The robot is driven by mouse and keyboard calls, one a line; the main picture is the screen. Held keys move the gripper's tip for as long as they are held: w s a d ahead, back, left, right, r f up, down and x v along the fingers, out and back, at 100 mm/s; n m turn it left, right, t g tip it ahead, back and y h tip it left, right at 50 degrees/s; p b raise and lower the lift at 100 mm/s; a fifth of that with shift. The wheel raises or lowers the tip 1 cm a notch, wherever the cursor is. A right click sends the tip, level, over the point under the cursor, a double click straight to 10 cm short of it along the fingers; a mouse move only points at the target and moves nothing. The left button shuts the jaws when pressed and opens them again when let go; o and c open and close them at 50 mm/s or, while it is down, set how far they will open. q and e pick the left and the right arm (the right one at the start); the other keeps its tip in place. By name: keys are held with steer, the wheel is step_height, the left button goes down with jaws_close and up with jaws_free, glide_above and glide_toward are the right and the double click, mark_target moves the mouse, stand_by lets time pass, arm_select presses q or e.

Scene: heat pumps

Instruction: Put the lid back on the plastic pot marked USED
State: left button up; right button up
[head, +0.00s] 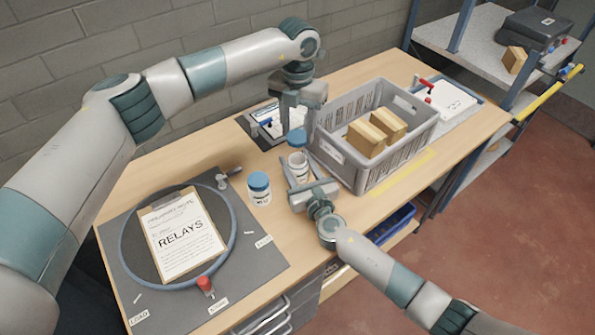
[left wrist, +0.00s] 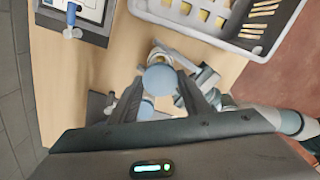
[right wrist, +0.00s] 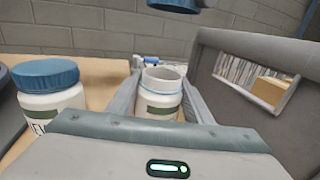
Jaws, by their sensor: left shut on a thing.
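My left gripper (head: 296,126) is shut on a round blue lid (head: 297,138), which also shows between its fingers in the left wrist view (left wrist: 160,78). The lid is held above an open white pot (head: 298,166), apart from it. In the right wrist view the lid (right wrist: 174,5) is at the top edge, a little right of the open pot (right wrist: 160,98). That pot stands upright on the table; I cannot read its label. My right gripper (head: 300,172) is low, with its fingers open on either side of the pot. A second white pot (head: 259,194) wears a blue lid; its label is partly cut off.
A grey crate (head: 362,178) with cardboard boxes stands right of the open pot. A round tray (head: 133,262) with a clipboard marked RELAYS lies on a dark mat (head: 258,268) at left. A red-tipped item (head: 205,286) stands at the tray's front rim. A shelf unit (head: 470,42) is at right.

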steer(key=shift+c, duration=1.1)
arm_select(q)
steer(key=shift+f, duration=2.5)
steer(key=shift+f, duration=0.1)
steer(key=shift+f, duration=0.8)
steer(key=shift+f, duration=0.55)
